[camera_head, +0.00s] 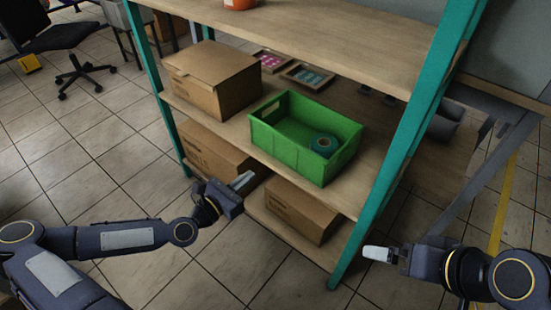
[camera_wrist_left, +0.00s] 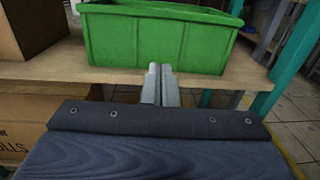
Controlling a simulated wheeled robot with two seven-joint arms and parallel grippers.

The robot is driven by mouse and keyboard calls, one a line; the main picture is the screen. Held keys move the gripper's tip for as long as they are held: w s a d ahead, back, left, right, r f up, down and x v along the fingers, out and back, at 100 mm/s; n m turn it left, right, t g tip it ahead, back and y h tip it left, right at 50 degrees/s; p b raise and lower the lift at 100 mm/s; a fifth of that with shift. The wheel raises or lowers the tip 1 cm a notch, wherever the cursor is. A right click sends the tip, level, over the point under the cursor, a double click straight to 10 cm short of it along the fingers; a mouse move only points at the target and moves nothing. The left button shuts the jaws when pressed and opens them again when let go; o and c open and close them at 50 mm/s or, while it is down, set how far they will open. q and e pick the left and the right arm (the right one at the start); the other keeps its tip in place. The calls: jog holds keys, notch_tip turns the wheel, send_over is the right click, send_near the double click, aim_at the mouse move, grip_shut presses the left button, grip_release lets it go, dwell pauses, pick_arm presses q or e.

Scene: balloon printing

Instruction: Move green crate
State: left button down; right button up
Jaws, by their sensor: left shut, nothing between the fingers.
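The green crate (camera_head: 286,156) stands upright on the middle shelf (camera_head: 234,127) of a rack with teal posts. A teal roll of tape (camera_head: 324,145) lies inside it. My left gripper (camera_head: 243,181) is shut and empty in front of the shelf, below and left of the crate. In the left wrist view its fingertips (camera_wrist_left: 160,72) appear in front of the crate's near wall (camera_wrist_left: 155,45); I cannot tell whether they touch. My right gripper (camera_head: 378,253) is to the right of the rack's front right post, apart from the crate; its fingers look close together.
A closed cardboard box (camera_head: 212,80) stands left of the crate. Two small trays (camera_head: 307,75) lie behind it. More cardboard boxes (camera_head: 292,208) sit on the lower shelf. The teal post (camera_head: 405,150) bounds the right side. Open tiled floor (camera_head: 100,180) lies to the left.

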aim_at(285, 148)
pick_arm(q)
jog(key=x, duration=1.2)
jog(key=shift+w+d+b, duration=0.25)
jog(key=shift+b, duration=0.1)
jog(key=b+x, duration=0.2)
jog(key=x, duration=0.2)
jog(key=b+x, duration=0.3)
jog(key=x, duration=0.2)
jog(key=shift+f, duration=0.25)
jog(key=shift+w+d+r, duration=0.15)
jog(key=shift+w+d, duration=0.15)
jog(key=shift+w, duration=0.05)
jog(key=shift+s+a, duration=0.1)
